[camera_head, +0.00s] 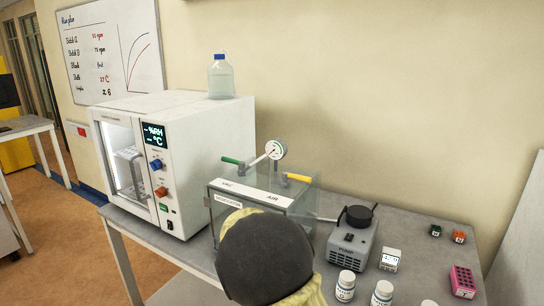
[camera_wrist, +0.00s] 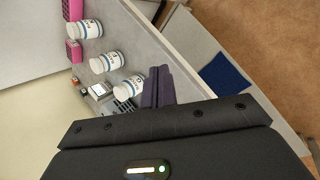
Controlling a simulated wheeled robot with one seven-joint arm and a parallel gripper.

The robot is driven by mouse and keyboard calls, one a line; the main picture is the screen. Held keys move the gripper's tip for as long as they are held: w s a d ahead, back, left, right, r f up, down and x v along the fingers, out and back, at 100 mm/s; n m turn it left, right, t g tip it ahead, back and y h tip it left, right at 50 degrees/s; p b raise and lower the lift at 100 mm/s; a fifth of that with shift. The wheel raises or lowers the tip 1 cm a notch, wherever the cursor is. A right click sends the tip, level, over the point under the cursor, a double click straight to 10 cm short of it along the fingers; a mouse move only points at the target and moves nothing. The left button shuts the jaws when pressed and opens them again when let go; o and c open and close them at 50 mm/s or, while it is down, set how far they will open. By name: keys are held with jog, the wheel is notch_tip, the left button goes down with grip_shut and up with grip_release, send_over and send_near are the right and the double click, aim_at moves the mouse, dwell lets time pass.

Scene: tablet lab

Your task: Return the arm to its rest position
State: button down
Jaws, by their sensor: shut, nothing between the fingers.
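My gripper (camera_wrist: 158,88) shows in the wrist view, its dark fingers shut together with nothing between them. The fingers point out past the bench edge, beside the white bottles and apart from them as far as I can tell. In the head view a dark rounded part of my arm with a yellow-green piece rises at the bottom centre. It hides part of the clear vacuum chamber (camera_head: 262,195) and the bench in front of it. The gripper's fingers cannot be made out in the head view.
On the grey bench (camera_head: 400,225) stand a white humidity cabinet (camera_head: 185,120) with a blue-capped bottle (camera_head: 221,78) on top, a pump (camera_head: 350,245), a small display box (camera_head: 390,260), white bottles (camera_head: 382,293) and a pink rack (camera_head: 462,281). Open floor (camera_wrist: 275,45) lies beyond the bench edge.

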jog(key=s+d+m+t+y, duration=0.1)
jog(key=s+d+m+y, duration=0.1)
jog(key=s, duration=0.4)
jog(key=s+d+r+m+t+y, duration=0.1)
jog(key=s+d+t+y, duration=0.1)
jog(key=s+d+y, duration=0.3)
jog(key=shift+s+d+m, duration=0.4)
jog(key=shift+s+d, duration=0.3)
jog(key=shift+s, duration=0.35)
jog(key=shift+a, duration=0.1)
